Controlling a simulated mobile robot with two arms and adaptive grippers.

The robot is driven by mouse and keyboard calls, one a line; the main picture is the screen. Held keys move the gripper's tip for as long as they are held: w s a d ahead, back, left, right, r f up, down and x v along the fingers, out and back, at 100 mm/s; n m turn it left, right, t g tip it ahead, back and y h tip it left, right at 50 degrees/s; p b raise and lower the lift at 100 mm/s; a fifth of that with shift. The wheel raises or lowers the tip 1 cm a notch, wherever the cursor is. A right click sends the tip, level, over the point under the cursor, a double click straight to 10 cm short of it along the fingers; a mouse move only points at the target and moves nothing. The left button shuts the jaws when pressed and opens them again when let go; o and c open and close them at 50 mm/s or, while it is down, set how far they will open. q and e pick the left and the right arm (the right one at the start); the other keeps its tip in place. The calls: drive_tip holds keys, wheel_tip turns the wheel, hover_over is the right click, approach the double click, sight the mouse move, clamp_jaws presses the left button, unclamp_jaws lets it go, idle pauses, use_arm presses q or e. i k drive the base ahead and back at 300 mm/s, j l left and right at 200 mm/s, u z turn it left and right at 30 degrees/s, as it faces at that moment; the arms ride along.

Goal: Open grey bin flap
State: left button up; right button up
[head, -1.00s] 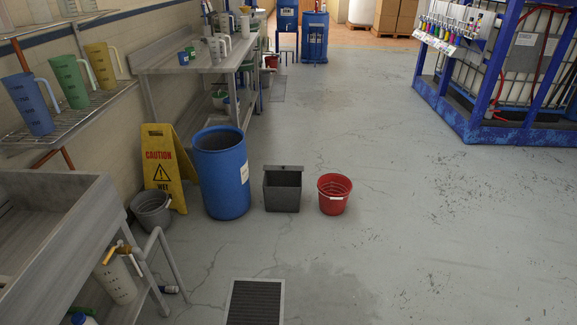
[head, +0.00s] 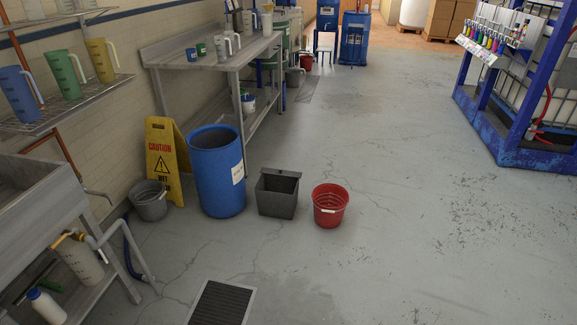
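The grey bin (head: 277,200) stands on the floor in the middle of the head view, between the blue drum and the red bucket. It is square and dark grey, and its dark inside shows from above. A narrow grey strip (head: 284,173) runs along its back top edge; I cannot tell if this is the flap or part of the rim. Neither of my grippers shows in the view, and nothing touches the bin from my side.
A blue drum (head: 219,185) stands close left of the bin, a red bucket (head: 329,208) close right. A yellow caution sign (head: 162,160) and grey bucket (head: 150,203) are further left. A sink (head: 35,215) is at near left. A floor grate (head: 221,304) lies in front; floor at right is clear.

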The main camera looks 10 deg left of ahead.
sight(266, 171)
drive_tip(key=i+l, duration=0.25)
drive_tip(key=i, duration=0.2)
drive_tip(key=i+l+u, duration=0.15)
drive_tip(key=i, duration=0.3)
drive_tip(key=i+l, duration=0.4)
drive_tip(key=i+j+u, duration=0.05)
